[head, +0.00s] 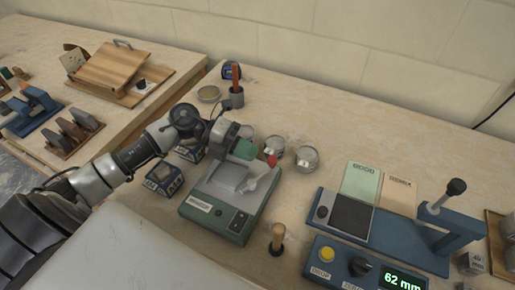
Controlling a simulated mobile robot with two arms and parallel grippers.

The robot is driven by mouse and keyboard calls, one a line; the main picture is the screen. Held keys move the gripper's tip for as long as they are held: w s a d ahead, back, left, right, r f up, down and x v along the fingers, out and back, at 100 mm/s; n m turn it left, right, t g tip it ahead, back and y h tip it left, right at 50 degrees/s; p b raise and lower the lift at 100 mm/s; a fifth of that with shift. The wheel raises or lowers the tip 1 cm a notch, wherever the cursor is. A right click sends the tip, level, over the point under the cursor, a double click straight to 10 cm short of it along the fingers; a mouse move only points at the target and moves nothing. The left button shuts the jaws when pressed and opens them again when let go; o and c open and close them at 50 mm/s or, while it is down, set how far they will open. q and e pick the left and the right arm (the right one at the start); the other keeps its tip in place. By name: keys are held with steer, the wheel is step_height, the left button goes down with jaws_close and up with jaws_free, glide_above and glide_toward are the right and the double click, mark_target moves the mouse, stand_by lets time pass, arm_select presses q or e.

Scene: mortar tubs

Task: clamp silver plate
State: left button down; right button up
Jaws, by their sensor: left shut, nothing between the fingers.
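The silver plate (228,174) lies flat on top of a green-based machine (214,213) with a label and a dark switch panel on its front. A pale lever with a red knob (271,160) stands at the machine's right side. A green part (245,149) sits at the back of the plate. My left gripper (238,141) is shut and empty above the back of the machine, beside the green part. Its fingertips are small and partly hidden, so I cannot tell whether they touch anything. My right gripper is not in view.
Two dark open-framed blocks (165,179) stand left of the machine. Metal tubs (306,157) stand behind it. A wooden-handled tool (277,238) stands in front right. A blue device (340,262) reading 62 mm and a blue press (449,222) fill the right. A second table is at left.

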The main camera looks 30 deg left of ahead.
arm_select(q)
steer(key=shift+w+d, duration=0.25)
steer(key=shift+d, duration=1)
